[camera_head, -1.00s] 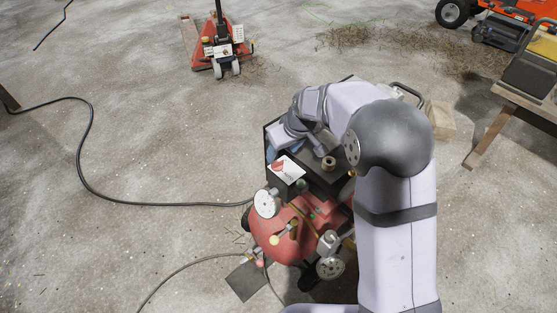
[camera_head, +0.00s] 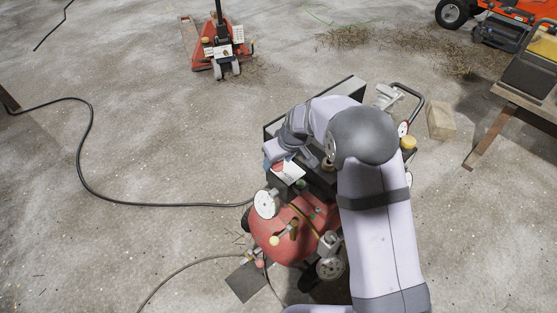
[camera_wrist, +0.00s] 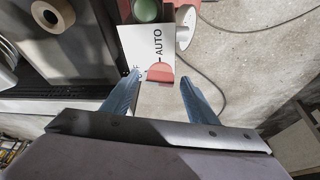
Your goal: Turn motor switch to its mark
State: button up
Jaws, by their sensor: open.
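The motor switch is a red knob (camera_wrist: 160,73) on a white label plate (camera_wrist: 133,42) printed with AUTO and a partly hidden word that looks like OFF. My gripper (camera_wrist: 159,82) is open, its two blue fingers on either side of the knob in the wrist view. I cannot tell whether either finger touches it. A short dark line runs from AUTO toward the knob; the knob's exact pointing is unclear. In the head view, my gripper (camera_head: 271,160) is at the left end of the label plate (camera_head: 290,172) on the red compressor (camera_head: 285,235).
A green button (camera_wrist: 146,10) and a white gauge (camera_wrist: 186,22) lie just beyond the plate. A tape roll (camera_wrist: 52,13) sits on the dark housing at left. A black cable (camera_head: 150,203) crosses the floor. A pallet jack (camera_head: 218,48) stands at the back.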

jog(key=c, duration=1.1)
jog(key=shift+o, duration=0.2)
jog(key=shift+d+f+n+y+b, duration=0.1)
jog(key=shift+f+n+y+b, duration=0.15)
jog(key=shift+n+b, duration=0.55)
jog(key=shift+r+n+y+b, duration=0.25)
jog(key=shift+n+b, duration=0.15)
jog(key=shift+b, duration=0.25)
jog(key=shift+g, duration=0.3)
jog(key=o, duration=1.1)
jog(key=shift+c, duration=0.2)
